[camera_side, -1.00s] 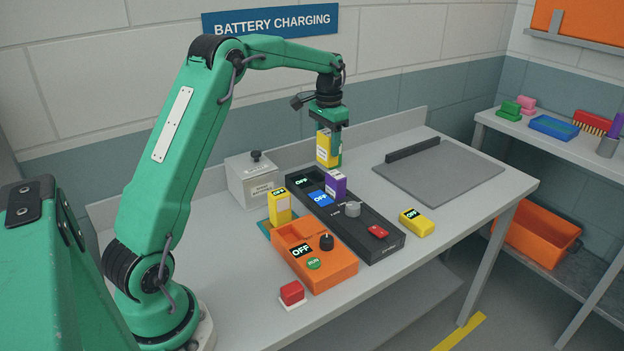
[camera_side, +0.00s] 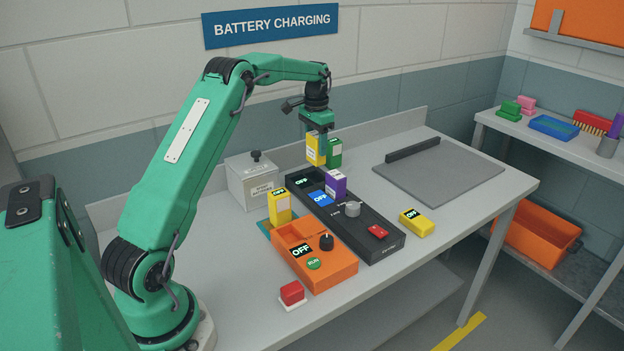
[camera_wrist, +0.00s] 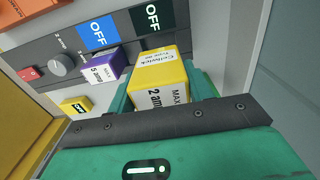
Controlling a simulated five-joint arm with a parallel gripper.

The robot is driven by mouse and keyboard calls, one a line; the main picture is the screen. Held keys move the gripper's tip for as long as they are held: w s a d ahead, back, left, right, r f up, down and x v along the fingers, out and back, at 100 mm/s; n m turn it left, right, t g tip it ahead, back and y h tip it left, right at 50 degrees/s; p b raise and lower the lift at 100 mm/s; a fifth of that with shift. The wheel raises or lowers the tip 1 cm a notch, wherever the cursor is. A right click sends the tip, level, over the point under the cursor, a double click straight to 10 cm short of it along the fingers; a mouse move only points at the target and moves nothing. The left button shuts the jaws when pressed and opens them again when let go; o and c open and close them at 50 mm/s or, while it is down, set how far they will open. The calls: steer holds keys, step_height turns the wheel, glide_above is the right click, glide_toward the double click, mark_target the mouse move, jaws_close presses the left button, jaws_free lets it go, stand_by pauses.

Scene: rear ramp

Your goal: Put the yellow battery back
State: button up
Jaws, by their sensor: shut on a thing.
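My gripper (camera_side: 316,136) is shut on a yellow battery (camera_side: 313,150), which hangs roughly upright beyond the far end of the black charger (camera_side: 380,243). In the wrist view the yellow battery (camera_wrist: 162,78) sits between the green fingers, its label reading 2 amp, close to the black OFF screen (camera_wrist: 152,16). Whether its bottom touches anything is hidden. A purple battery (camera_side: 335,185) stands in the charger by the blue OFF screen (camera_side: 320,199). Another yellow battery (camera_side: 279,207) stands at the orange unit (camera_side: 325,274).
A green block with a pale label (camera_side: 334,153) is right beside the held battery. A grey box (camera_side: 250,182) stands left of the charger. A yellow piece marked OFF (camera_side: 417,222) lies right of it. A red button (camera_side: 292,293) is in front.

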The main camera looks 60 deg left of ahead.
mark_target(316, 134)
steer(key=shift+f, duration=3.85)
steer(key=shift+f, duration=0.15)
steer(key=o, duration=1.3)
steer(key=shift+o, duration=0.2)
step_height(316, 134, up, 12)
steer(key=shift+r, duration=0.1)
steer(key=shift+r, duration=0.1)
